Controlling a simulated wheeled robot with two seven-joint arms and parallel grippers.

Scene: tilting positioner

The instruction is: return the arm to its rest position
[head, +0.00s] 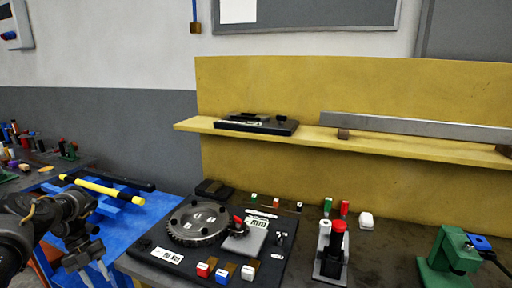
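My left arm comes in at the lower left, and my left gripper (94,275) points down at the bottom edge of the view. My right gripper is not in view.
A blue table (150,217) bears a yellow bar (88,188). Red, blue and white cubes (221,274) line the plate's front. A red-topped black device (336,245) and a green fixture (450,257) stand to the right. A yellow shelf (400,151) runs along the back.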

